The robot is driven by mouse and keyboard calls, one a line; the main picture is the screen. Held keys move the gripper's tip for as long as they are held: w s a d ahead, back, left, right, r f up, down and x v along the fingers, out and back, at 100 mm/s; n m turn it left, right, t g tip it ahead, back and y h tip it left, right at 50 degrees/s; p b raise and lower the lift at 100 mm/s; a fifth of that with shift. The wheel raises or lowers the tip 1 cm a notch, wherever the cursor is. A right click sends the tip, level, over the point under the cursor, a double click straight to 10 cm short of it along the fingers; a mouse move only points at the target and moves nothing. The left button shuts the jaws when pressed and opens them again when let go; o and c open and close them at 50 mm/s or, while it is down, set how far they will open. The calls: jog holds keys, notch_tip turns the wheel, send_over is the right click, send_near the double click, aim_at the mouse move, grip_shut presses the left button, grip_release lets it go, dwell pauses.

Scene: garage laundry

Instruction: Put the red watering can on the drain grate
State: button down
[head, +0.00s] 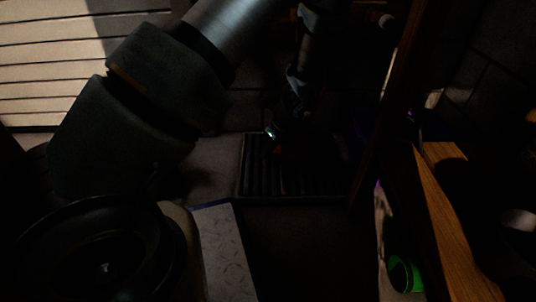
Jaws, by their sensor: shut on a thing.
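The scene is very dark. The drain grate (262,183), a dark ribbed rectangle, lies on the floor near the middle of the head view. My gripper (276,137) is at the end of my arm, over the far left part of the grate in the picture. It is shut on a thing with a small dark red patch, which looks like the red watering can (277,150). Most of the can is lost in shadow. I cannot tell whether it touches the grate or hangs just above it.
A wooden post (385,115) and a wooden bench edge (450,225) stand to the right of the grate. A green round container (403,274) is at the lower right. A light patterned panel (226,250) lies in front. A pale slatted wall (50,60) is at the upper left.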

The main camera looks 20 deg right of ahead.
jog(key=c, duration=0.8)
grip_release()
jog(key=p+v, duration=0.8)
jog(key=v, duration=0.4)
jog(key=w+a+r+n+g+h, duration=0.1)
jog(key=a+r+n, duration=0.4)
jog(key=a+n, duration=0.3)
jog(key=w+a+r+n+g, duration=0.1)
jog(key=w+a+r+n, duration=0.1)
jog(key=a+r+n, duration=0.5)
jog(key=s+a+r+n+h, duration=0.1)
jog(key=s+a+r+n, duration=0.2)
jog(key=a+n, duration=0.4)
jog(key=s+a+r+n+h, duration=0.1)
jog(key=s+a+r+n, duration=0.2)
jog(key=a+n, duration=0.4)
jog(key=shift+n, duration=0.5)
jog(key=shift+a+r, duration=0.1)
